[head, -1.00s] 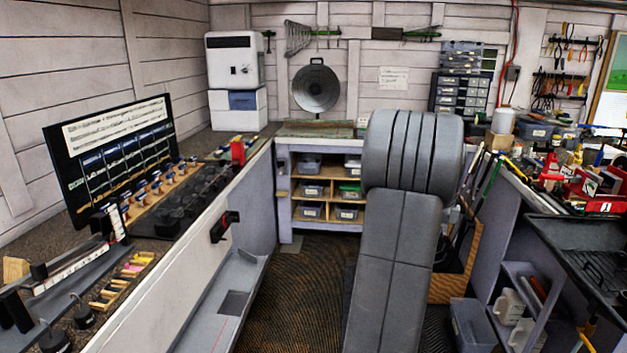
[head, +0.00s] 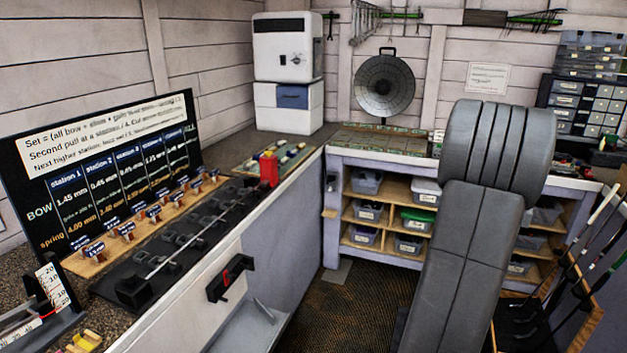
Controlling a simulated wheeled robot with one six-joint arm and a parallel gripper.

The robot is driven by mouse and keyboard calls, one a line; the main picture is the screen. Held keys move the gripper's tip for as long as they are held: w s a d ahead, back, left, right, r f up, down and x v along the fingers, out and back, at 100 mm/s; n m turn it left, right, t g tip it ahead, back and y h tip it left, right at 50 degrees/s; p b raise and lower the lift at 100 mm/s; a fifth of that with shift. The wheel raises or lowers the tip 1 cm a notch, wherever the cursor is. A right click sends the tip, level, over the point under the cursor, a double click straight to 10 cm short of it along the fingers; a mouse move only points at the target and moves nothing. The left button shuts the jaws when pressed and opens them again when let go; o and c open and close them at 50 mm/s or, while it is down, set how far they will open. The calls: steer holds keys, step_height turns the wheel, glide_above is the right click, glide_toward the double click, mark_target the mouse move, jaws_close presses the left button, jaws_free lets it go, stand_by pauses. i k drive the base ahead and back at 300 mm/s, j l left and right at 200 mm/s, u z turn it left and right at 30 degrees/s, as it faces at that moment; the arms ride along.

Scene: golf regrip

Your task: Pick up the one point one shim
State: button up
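I cannot pick out the one point one shim. A few small yellow pieces (head: 84,342) show at the bottom left edge of the head view, cut off by the frame, and no marking on them is readable. They lie on the speckled bench top (head: 30,255) at the left. My gripper is not in view; only grey links of my arm stand at the right of the middle.
A black sign board (head: 105,170) stands at the back of the left bench. Before it are a wooden rack (head: 95,265) of labelled blocks and a black fixture with a rod (head: 180,245). A white scale (head: 52,285) stands near left. Shelves (head: 385,215) stand behind.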

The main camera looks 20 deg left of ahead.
mark_target(175, 197)
steer(key=i+u, duration=0.25)
steer(key=i, duration=0.25)
steer(key=i+l+u, duration=0.1)
steer(key=i+u, duration=0.15)
steer(key=i, duration=0.3)
steer(key=i+l+u, duration=0.25)
steer(key=i, duration=0.25)
steer(key=i+j+u, duration=0.15)
steer(key=u, duration=0.3)
steer(key=i+u, duration=0.35)
steer(key=u, duration=0.15)
steer(key=i+u, duration=0.3)
steer(key=u, duration=0.15)
steer(key=i+l+u, duration=0.1)
steer(key=i+u, duration=0.15)
steer(key=u, duration=1.15)
